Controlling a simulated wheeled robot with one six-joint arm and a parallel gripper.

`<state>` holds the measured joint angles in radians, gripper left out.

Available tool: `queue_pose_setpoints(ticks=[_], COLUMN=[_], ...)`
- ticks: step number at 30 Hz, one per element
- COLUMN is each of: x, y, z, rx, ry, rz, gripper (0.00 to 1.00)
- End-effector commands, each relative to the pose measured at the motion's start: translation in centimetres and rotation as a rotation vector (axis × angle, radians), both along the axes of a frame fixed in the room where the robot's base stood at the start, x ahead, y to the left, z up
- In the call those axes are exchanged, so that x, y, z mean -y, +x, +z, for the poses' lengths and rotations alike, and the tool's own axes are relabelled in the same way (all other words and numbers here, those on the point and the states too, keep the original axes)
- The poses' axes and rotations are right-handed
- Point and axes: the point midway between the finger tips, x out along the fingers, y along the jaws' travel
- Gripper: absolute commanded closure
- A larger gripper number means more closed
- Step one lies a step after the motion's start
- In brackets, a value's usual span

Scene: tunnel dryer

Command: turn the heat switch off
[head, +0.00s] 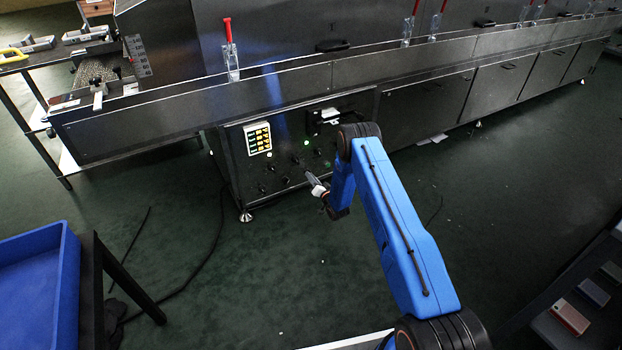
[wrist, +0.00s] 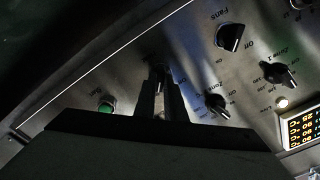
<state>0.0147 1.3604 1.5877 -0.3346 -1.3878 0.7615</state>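The control panel (head: 240,180) on the dryer's front carries several black rotary knobs. In the wrist view, one dark knob (wrist: 160,77) lies at the fingertips of my gripper (wrist: 160,88); its label is hidden or unreadable, so I cannot confirm it is the heat switch. My two fingers stand a narrow gap apart at this knob; whether they press on it I cannot tell. In the head view my gripper (head: 314,181) is close in front of the panel's lower right part.
Nearby are the Fans knob (wrist: 231,38), a Zone 1 knob (wrist: 281,74) and another zone knob (wrist: 217,104). A green button or lamp (wrist: 106,106) and a lit display (wrist: 300,128) are also close. A blue bin (head: 40,280) stands at left.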

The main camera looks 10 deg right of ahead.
Motion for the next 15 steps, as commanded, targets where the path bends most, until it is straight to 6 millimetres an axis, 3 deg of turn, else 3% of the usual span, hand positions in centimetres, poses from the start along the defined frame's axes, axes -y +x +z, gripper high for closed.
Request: queue_pose_setpoints(ticks=[15], x=[0.01], y=[-0.03], z=[-0.01], rx=[0.032], ry=[-0.1], rz=[0.0], gripper=[1.0])
